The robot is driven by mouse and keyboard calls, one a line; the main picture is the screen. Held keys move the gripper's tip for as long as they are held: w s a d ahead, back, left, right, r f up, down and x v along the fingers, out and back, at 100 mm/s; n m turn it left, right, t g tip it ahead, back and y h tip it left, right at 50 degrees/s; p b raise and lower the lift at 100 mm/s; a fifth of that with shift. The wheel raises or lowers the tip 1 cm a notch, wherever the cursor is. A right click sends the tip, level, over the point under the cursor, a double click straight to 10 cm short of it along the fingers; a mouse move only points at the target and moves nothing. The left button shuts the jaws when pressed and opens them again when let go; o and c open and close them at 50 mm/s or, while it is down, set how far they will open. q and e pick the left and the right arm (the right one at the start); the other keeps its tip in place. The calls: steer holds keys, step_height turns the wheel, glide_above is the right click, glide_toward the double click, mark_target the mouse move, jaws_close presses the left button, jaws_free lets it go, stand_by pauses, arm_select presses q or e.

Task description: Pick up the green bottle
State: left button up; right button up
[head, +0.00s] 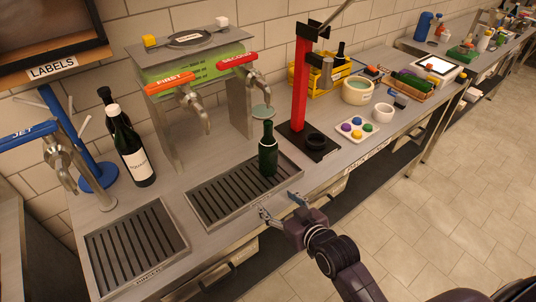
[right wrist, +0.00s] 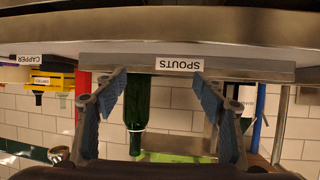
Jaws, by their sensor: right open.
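The green bottle (head: 268,150) stands upright on the right-hand drip tray (head: 215,212), near its right end, under the tap labelled SECOND. My right gripper (head: 281,206) is open and empty at the counter's front edge, in front of the bottle and apart from it. In the right wrist view, which is upside down, the bottle (right wrist: 137,108) shows beyond and between the open fingers, nearer the left one; the counter edge hides its base. My left gripper is not in view.
Dark bottles, one with a white label (head: 138,166), stand at the left by a blue stand. A red capper (head: 300,85) stands right of the green bottle. Metal taps (head: 200,112) hang behind the tray. A yellow crate and bowls are farther right. Floor at right is clear.

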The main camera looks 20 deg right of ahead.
mark_target(272, 155)
steer(key=w+d+r+t, duration=0.1)
steer(key=w+r, duration=0.1)
steer(key=w+d+r+t, duration=0.1)
steer(key=w+r+t, duration=0.1)
steer(key=w, duration=0.1)
steer(key=w+d+r+m+t, duration=0.1)
steer(key=w+r, duration=0.2)
steer(key=shift+t, duration=0.4)
steer(key=w, duration=0.2)
steer(key=w+p, duration=0.1)
steer(key=w, duration=0.1)
steer(key=w+a+p, duration=0.1)
steer(key=w, duration=0.1)
steer(key=shift+w+a+f, duration=0.15)
steer(key=shift+w, duration=0.6)
jaws_close()
steer(key=shift+r, duration=0.2)
